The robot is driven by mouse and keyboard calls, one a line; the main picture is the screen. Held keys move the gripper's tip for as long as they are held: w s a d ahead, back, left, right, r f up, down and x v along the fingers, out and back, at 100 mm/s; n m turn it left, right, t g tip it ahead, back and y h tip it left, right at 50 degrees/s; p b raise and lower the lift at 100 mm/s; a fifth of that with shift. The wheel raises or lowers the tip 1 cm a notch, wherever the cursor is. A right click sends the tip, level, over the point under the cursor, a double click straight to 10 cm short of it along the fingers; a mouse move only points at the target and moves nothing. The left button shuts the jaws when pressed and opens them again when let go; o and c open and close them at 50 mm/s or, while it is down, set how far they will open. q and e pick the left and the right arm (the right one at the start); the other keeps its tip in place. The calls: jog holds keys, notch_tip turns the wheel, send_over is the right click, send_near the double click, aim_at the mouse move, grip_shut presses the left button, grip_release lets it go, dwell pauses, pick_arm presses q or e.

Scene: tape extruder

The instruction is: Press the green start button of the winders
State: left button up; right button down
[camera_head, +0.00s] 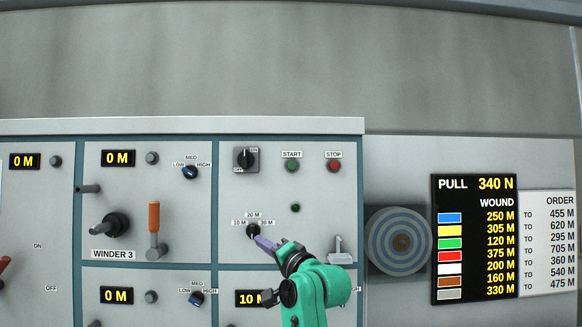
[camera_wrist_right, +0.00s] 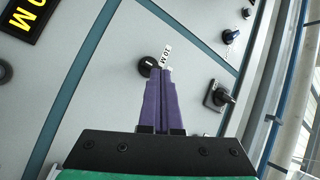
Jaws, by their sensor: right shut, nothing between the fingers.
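The green start button (camera_head: 292,166) sits under a START label in the upper part of the right-hand panel in the head view. My right gripper (camera_head: 262,243) is shut and empty, with its purple fingers below and left of the button. Its fingertips are at the small black length knob (camera_head: 252,231) marked 10 M, 20 M and 30 M. In the right wrist view the closed fingers (camera_wrist_right: 163,72) end beside that knob (camera_wrist_right: 147,66); I cannot tell whether they touch it. My left gripper is not in view.
The red stop button (camera_head: 334,166) is right of start, and a black rotary switch (camera_head: 246,160) is left of it. A small green button (camera_head: 295,208) is below. A round striped disc (camera_head: 400,241) and a black display (camera_head: 472,290) stand at right.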

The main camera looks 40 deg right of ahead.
aim_at(297, 166)
jog(key=s+d+r+m+t, duration=0.2)
jog(key=s+r, duration=0.2)
jog(key=r, duration=0.5)
jog(key=s+d+r+m+t, duration=0.2)
jog(key=s+r+t, duration=0.1)
jog(key=r, duration=0.6)
jog(key=shift+s+r+m+h, duration=0.35)
jog(key=shift+s+m+h, duration=0.05)
jog(key=shift+s, duration=0.3)
jog(key=shift+d, duration=0.1)
jog(key=shift+w, duration=0.15)
jog(key=w+d+p, duration=0.1)
jog(key=w, duration=0.1)
jog(key=w+d+p, duration=0.3)
jog(key=w, duration=0.1)
jog(key=shift+d+r, duration=0.15)
jog(key=shift+d, duration=0.15)
jog(key=shift+w+d+f+p, duration=0.2)
jog(key=shift+w+d+p, duration=0.1)
jog(key=shift+w+d, duration=0.1)
